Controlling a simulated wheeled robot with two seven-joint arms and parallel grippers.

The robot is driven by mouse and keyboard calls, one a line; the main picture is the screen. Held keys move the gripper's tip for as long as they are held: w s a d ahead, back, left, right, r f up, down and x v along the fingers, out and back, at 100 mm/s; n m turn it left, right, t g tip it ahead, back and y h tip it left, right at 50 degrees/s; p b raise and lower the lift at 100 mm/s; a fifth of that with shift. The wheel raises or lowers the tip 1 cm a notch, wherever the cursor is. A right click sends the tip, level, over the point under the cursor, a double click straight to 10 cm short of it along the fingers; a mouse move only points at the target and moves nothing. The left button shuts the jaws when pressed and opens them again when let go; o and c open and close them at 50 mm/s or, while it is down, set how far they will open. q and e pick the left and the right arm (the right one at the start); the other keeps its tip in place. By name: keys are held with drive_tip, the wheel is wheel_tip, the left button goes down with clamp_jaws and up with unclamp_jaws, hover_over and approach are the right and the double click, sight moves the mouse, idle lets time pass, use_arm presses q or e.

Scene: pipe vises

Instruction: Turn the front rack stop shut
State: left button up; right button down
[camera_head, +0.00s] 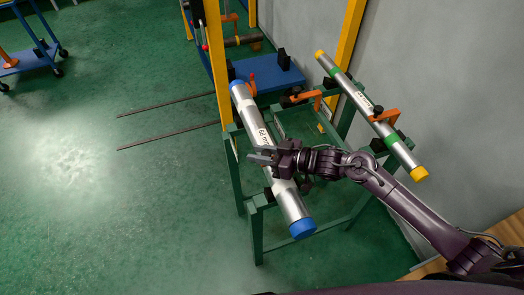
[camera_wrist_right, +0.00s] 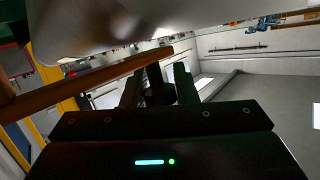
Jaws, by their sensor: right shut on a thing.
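A silver pipe with blue end caps (camera_head: 291,203) lies on the front side of the green rack (camera_head: 257,215). My right gripper (camera_head: 262,154) is over the middle of this pipe. In the right wrist view an orange-brown bar (camera_wrist_right: 90,77), which looks like the front rack stop, runs from the left edge to just past my fingertips. The fingers (camera_wrist_right: 158,85) are shut on a dark piece at the bar's end, likely its knob. The pipe's grey underside (camera_wrist_right: 130,25) fills the top left. In the head view my gripper hides this stop. My left gripper is out of view.
A second silver pipe with yellow caps (camera_head: 350,92) lies at the rack's back, with orange stops (camera_head: 385,117) and a black knob by it. A blue table (camera_head: 270,82) and yellow posts (camera_head: 217,60) stand behind.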

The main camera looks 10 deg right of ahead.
drive_tip(key=shift+s+f, duration=0.25)
drive_tip(key=shift+f, duration=0.2)
drive_tip(key=c, duration=1.5)
unclamp_jaws()
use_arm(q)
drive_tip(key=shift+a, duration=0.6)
use_arm(e)
drive_tip(key=o, duration=0.3)
drive_tip(key=shift+w+r, duration=0.1)
drive_tip(key=shift+w, duration=0.1)
drive_tip(key=b+v, duration=0.1)
drive_tip(key=v, duration=0.7)
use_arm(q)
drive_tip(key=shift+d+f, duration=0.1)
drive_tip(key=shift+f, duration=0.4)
